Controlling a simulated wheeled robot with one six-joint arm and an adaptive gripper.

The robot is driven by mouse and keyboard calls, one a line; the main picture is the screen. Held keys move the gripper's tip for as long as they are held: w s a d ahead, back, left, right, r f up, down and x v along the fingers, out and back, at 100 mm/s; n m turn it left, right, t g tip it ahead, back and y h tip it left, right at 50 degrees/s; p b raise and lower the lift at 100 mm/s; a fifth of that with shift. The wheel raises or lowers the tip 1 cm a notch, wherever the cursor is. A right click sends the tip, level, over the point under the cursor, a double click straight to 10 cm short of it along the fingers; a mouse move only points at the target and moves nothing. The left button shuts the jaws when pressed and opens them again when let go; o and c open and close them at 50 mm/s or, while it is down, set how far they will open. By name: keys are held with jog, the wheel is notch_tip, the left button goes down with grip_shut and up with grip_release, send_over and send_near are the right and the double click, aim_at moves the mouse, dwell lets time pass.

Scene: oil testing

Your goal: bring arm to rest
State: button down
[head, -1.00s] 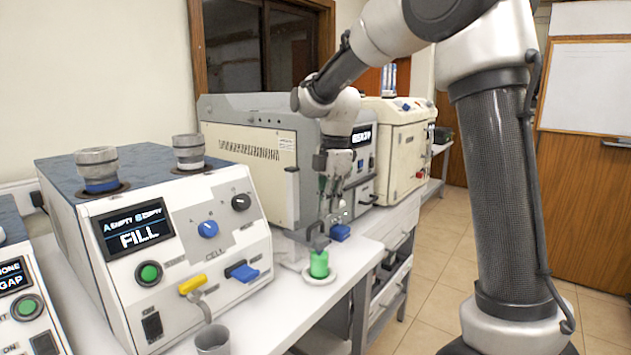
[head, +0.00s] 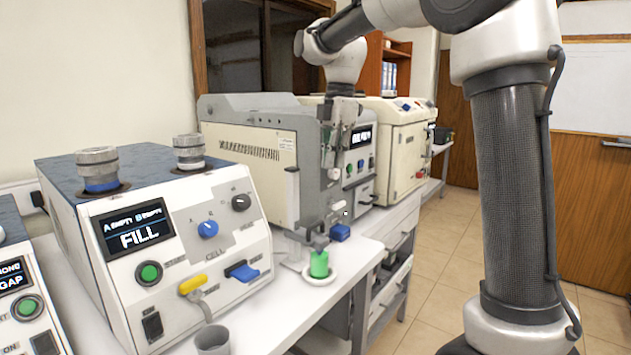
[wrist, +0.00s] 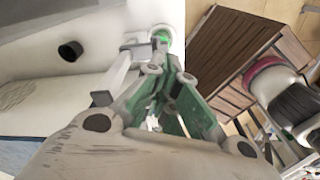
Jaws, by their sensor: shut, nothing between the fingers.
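My gripper (head: 333,143) hangs fingers-down in front of the grey end of a bench machine, high above the bench. In the wrist view my gripper (wrist: 173,72) has its green-sided fingers together, with nothing seen between them. Below it a small green container (head: 319,264) stands on a white round dish (head: 330,278) near the bench edge. A bit of green also shows past the fingertips in the wrist view.
The nearer machine (head: 140,237) with a FILL display fills the left. A grey cup (head: 212,339) stands at the front bench edge. A cream machine (head: 402,145) stands farther back. Open tiled floor (head: 425,290) lies right of the bench.

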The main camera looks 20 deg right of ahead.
jog(key=s+d+f+m+t, duration=0.1)
jog(key=s+d+f+m, duration=0.1)
jog(key=s+m, duration=0.5)
jog(key=s+d+f+m+t, duration=0.2)
jog(key=s+d+m, duration=0.3)
jog(key=s, duration=0.6)
jog(key=s+d+f+m+t+h, duration=0.1)
jog(key=s+d+f+m, duration=0.3)
jog(key=s+m, duration=0.4)
jog(key=shift+s+d+m+t, duration=0.3)
jog(key=shift+s+m, duration=0.1)
jog(key=shift+s, duration=0.3)
jog(key=shift+f, duration=0.1)
dwell(1.5)
